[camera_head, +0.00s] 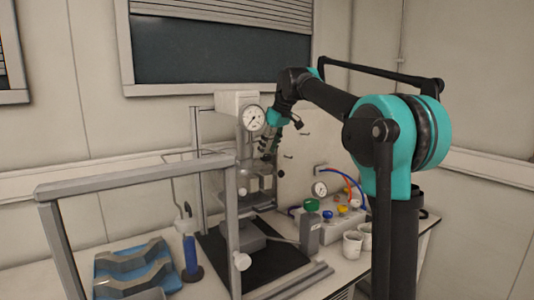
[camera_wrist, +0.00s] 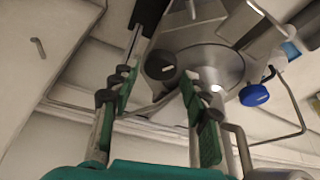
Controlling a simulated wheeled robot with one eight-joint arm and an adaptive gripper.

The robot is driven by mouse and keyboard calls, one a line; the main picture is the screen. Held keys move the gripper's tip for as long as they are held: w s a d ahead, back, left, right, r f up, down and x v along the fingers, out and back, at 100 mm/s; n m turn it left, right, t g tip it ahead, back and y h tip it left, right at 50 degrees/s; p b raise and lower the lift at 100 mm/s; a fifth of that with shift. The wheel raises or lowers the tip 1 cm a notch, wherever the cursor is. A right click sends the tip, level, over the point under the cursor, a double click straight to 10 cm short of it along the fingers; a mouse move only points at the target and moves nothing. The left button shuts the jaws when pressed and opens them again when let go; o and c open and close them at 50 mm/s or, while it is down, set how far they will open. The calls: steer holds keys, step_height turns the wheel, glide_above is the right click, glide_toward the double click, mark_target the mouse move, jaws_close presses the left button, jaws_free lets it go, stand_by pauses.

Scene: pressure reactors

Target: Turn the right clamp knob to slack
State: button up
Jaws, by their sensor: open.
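A dark round knob (camera_wrist: 161,66) with a pale mark on its face shows in the wrist view, in front of a silver metal cylinder (camera_wrist: 215,64). It appears to be the right clamp knob. My gripper (camera_wrist: 158,88) is open, with one green-padded finger to each side of the knob in the picture. I see no clear contact, and how far the fingertips are from the knob in depth is hard to tell. In the head view my gripper (camera_head: 268,147) points down at the right side of the reactor stand (camera_head: 230,185), below the pressure gauge (camera_head: 252,117). The knob is not distinct there.
A metal frame rail (camera_head: 130,180) stands in front of the stand. Blue trays (camera_head: 130,265) and a blue cylinder (camera_head: 190,255) are at left. Valves with a green knob (camera_head: 311,205), a second gauge (camera_head: 320,189) and white cups (camera_head: 353,245) are at right. A blue knob (camera_wrist: 254,95) shows in the wrist view.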

steer(key=shift+x, duration=0.95)
steer(key=c, duration=0.9)
steer(key=shift+n, duration=0.3)
steer(key=shift+w+n+g+y, duration=0.1)
steer(key=shift+n+g+y, duration=0.3)
steer(key=shift+n, duration=0.9)
steer(key=shift+w+n+g+y, duration=0.1)
steer(key=shift+n+g, duration=0.5)
steer(key=shift+n, duration=0.7)
steer(key=shift+s, duration=0.1)
